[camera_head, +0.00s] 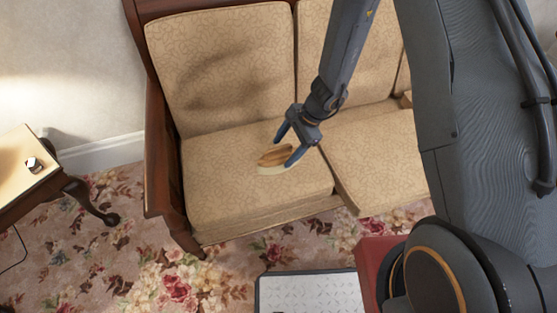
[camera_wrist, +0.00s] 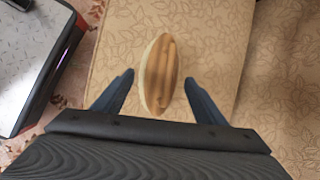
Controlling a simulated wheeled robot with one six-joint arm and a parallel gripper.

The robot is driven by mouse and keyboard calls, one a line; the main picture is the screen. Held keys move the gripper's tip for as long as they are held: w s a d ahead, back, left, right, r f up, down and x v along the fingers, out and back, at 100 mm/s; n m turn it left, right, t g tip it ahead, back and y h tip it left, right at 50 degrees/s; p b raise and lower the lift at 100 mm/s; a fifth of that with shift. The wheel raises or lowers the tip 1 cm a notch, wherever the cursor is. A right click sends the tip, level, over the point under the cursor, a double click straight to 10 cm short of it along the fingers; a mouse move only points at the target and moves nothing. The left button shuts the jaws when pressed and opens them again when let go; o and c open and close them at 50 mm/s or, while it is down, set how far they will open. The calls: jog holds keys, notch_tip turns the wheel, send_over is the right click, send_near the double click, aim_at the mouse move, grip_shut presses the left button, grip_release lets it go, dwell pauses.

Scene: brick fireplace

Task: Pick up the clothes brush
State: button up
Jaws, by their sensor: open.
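The clothes brush (camera_head: 275,158) has an oval brown wooden back and a pale bristle edge. It lies on the left seat cushion of the sofa. In the wrist view the brush (camera_wrist: 160,72) is upright in the picture, its near end between my two fingers and most of it beyond the tips. My gripper (camera_head: 284,145) is open, with one blue finger on either side of the brush in the head view. In the wrist view my gripper (camera_wrist: 160,80) shows a gap on both sides of the brush. I cannot tell the exact height of the fingertips above the cushion.
The beige patterned sofa (camera_head: 225,195) has a dark wooden arm (camera_head: 160,150) at left and a tall backrest behind. Floral carpet (camera_head: 110,260) covers the floor.

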aim_at(279, 157)
jog(key=shift+x, duration=2.4)
jog(key=shift+s+a, duration=0.1)
jog(key=shift+s, duration=0.1)
jog(key=c, duration=0.9)
jog(key=shift+r, duration=0.15)
